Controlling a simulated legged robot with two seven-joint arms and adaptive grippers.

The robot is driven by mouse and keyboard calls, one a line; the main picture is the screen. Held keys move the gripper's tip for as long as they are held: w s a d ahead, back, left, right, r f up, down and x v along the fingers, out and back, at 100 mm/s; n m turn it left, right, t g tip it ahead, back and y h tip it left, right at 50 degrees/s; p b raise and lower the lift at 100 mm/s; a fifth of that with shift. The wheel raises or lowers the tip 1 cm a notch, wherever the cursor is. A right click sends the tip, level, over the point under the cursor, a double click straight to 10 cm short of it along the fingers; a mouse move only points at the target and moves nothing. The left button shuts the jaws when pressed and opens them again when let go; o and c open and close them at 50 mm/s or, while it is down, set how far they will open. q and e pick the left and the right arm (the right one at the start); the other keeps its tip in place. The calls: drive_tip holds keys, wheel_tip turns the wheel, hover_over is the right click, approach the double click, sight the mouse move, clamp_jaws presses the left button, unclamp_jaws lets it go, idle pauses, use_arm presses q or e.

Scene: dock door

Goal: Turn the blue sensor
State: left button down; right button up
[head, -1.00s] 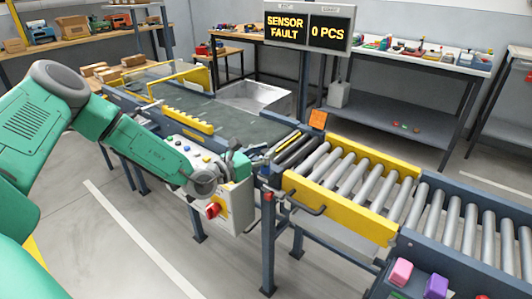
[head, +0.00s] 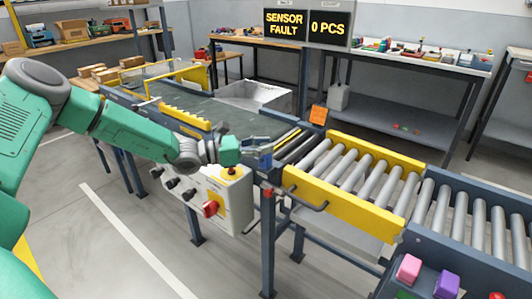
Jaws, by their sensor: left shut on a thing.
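My left gripper (head: 261,155) reaches in from the left over the top of the control box. Its fingers are shut on the small blue sensor (head: 266,162) at the near edge of the conveyor, beside the start of the rollers. The fingers hide part of the sensor, and I cannot tell exactly which way it faces. A hanging display (head: 308,27) reads "SENSOR FAULT" and "0 PCS" in yellow letters. My right gripper is not in view.
The control box (head: 228,205) with a red knob (head: 211,208) and a yellow button stands just below my left wrist. A dark belt and yellow rails lie behind it. The roller conveyor (head: 350,170) runs to the right. Pink (head: 408,267) and purple blocks sit at lower right.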

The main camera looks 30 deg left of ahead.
use_arm(q)
drive_tip(key=shift+a+f+m+g+h+b, duration=0.2)
drive_tip(key=shift+f+m+g+h+b, duration=0.15)
drive_tip(key=shift+m+g+h, duration=0.25)
drive_tip(key=shift+s+g, duration=0.1)
drive_tip(key=shift+g, duration=0.2)
drive_tip(key=c, duration=1.3)
unclamp_jaws()
drive_tip(key=shift+a+r, duration=0.1)
drive_tip(key=shift+a, duration=0.15)
drive_tip(key=shift+a+r, duration=0.1)
drive_tip(key=v, duration=1.2)
drive_tip(key=shift+f, duration=0.35)
